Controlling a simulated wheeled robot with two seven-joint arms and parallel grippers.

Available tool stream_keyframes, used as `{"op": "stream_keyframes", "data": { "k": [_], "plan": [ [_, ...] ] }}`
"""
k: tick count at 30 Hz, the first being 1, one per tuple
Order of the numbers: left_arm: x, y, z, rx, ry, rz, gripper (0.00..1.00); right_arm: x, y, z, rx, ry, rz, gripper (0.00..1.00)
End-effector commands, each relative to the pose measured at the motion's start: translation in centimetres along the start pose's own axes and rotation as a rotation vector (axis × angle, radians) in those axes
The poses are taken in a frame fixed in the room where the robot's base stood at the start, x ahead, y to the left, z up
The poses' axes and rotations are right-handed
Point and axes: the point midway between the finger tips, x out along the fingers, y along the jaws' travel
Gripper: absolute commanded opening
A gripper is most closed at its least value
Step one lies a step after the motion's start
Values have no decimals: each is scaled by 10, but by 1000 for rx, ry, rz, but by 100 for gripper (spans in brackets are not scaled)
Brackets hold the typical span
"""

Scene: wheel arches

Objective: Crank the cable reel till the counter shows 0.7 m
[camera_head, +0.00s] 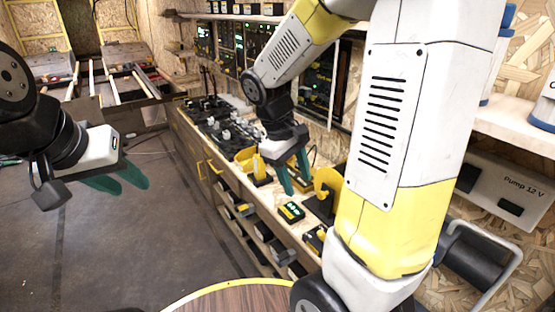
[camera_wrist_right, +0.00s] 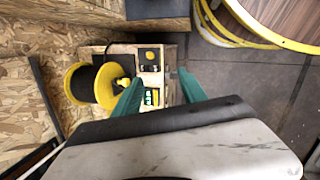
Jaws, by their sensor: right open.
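The cable reel (camera_head: 326,184) stands on the workbench, partly hidden behind my right arm in the head view. In the right wrist view the reel (camera_wrist_right: 76,84) shows yellow flanges, a dark wound middle and a yellow part at its side, seemingly the crank (camera_wrist_right: 122,83). The counter (camera_head: 291,211) is a small box with a green display beside the reel; it also shows in the wrist view (camera_wrist_right: 151,97), digits too small to read. My right gripper (camera_head: 298,190) is open and empty above the bench, near reel and counter. My left gripper (camera_head: 132,187) looks open and empty, over the floor.
The workbench (camera_head: 225,178) carries dark equipment and yellow items further back, with shelves of tools below. Screens (camera_head: 204,38) and a shelf line the wall. A Pump 12 V box (camera_head: 505,190) is at right. A round wooden table (camera_head: 230,302) is at the front; floor at left is clear.

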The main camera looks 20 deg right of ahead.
Motion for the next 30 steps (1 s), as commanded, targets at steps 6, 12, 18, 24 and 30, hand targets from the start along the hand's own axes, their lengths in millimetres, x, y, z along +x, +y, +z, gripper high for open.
{"op": "stream_keyframes", "data": {
  "k": [6,12,18,24,30],
  "plan": [
    [0,0,0,0,0,0,36,-25,-11,15,112,134,-66,49],
    [0,0,0,0,0,0,36,-47,-22,26,206,253,-122,49],
    [0,0,0,0,0,0,36,-63,-31,35,277,342,-161,49],
    [0,0,0,0,0,0,36,-70,-34,38,308,383,-179,49],
    [0,0,0,0,0,0,36,-70,-35,38,311,387,-181,49]
  ]
}}
